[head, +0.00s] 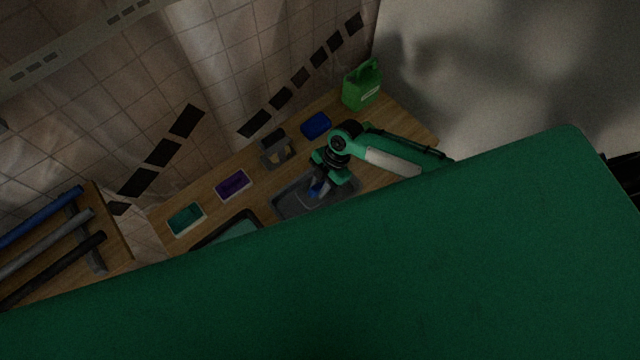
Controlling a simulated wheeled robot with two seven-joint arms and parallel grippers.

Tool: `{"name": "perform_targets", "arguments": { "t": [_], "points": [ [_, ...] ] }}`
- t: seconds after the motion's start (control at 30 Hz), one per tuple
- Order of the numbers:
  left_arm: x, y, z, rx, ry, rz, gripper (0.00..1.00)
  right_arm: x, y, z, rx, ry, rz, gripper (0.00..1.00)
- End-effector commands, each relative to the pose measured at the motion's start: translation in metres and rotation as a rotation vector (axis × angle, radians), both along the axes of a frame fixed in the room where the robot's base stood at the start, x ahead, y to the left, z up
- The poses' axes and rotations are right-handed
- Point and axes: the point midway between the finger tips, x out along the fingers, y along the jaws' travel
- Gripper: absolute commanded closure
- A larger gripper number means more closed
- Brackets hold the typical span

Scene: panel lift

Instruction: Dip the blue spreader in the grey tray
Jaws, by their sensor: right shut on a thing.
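The grey tray (284,207) lies on the wooden bench, its near side hidden behind a large green surface. My right gripper (321,183) is over the tray and shut on the blue spreader (316,189). Only a small blue part of the spreader shows below the gripper, at the tray's inside. I cannot tell whether it touches the tray's bottom. My left gripper is not in view.
On the wooden bench (402,120) are a green jug (361,88), a blue block (316,125), a grey holder (275,150), a purple container (233,185) and a teal container (186,219). Several bars (45,243) lie at left. The green surface (400,270) fills the foreground.

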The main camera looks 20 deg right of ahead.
Motion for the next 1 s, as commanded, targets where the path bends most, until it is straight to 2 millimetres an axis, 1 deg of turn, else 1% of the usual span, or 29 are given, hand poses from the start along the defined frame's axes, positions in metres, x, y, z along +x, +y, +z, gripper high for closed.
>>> {"name": "perform_targets", "arguments": {
  "t": [0.2,0.33,1.0],
  "points": [
    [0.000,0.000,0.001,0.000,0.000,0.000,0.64,0.000,0.000,0.001,0.000,0.000,0.000,0.97],
    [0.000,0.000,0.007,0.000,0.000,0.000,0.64,0.000,0.000,0.008,0.000,0.000,0.000,0.97],
    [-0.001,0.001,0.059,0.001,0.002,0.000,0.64,0.000,0.000,0.075,0.000,0.000,0.000,0.97]
  ]
}}
